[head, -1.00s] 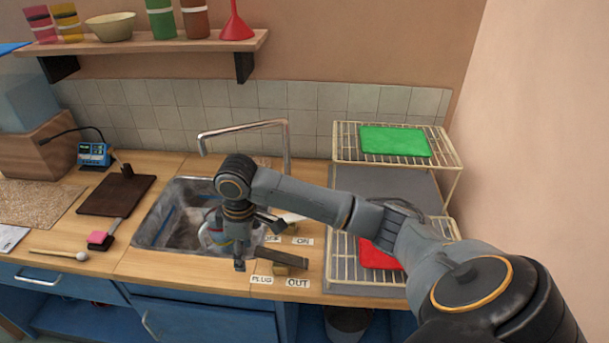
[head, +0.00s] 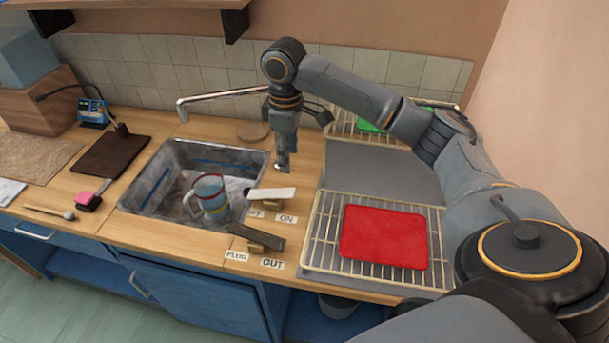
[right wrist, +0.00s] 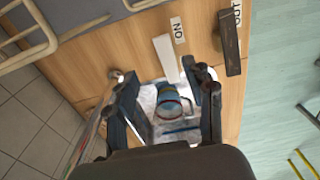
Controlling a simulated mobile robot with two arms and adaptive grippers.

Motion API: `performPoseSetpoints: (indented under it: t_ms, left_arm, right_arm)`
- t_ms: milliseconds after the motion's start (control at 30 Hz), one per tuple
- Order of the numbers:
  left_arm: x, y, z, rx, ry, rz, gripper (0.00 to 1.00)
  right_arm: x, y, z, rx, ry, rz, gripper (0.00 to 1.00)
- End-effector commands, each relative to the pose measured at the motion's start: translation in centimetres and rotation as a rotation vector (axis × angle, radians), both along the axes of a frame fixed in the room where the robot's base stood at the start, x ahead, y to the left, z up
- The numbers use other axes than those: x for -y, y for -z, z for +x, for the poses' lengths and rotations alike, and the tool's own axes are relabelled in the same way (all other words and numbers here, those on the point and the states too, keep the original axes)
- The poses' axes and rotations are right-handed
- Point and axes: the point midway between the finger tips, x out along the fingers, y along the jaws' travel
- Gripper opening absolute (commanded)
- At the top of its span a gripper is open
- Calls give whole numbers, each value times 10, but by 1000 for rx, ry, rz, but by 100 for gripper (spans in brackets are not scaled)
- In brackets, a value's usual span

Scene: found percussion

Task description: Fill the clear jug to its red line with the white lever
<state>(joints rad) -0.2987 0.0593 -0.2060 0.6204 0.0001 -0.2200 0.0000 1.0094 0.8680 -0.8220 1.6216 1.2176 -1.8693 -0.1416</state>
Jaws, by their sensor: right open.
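The clear jug (head: 211,192) stands in the sink, with a red band near its top, a bluish lower part and its handle to the left. I cannot tell its water level. The white lever (head: 272,194) lies across a wooden block at the sink's right edge, above the OFF and ON labels (head: 287,218). My right gripper (head: 282,166) points down over the counter, behind the white lever, open and empty. In the right wrist view the jug (right wrist: 170,102) and white lever (right wrist: 165,58) show beyond the open fingers (right wrist: 158,75). My left gripper is out of view.
A dark lever (head: 257,237) with PLUG and OUT labels sits in front of the white one. The faucet (head: 225,94) reaches over the sink (head: 150,205).

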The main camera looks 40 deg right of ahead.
Motion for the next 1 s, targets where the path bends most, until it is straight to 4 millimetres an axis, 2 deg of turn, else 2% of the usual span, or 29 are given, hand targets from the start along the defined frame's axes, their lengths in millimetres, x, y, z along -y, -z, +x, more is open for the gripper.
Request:
performPoseSetpoints:
  t_ms: [167,467,567,700,833,1000]
  left_arm:
    - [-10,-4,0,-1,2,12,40]
    - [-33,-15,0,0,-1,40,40]
    - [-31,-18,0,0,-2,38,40]
    - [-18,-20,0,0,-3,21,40]
    - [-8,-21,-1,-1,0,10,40]
    - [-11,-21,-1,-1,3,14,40]
  right_arm:
    - [0,19,-1,-7,1,-1,53]
    - [0,82,-2,-7,0,-1,53]
    - [0,101,-2,-7,1,-2,53]
    - [-1,122,-1,-5,0,0,53]
    - [-1,132,-1,-2,-1,-1,53]
    - [-1,137,-1,-2,-1,-1,53]
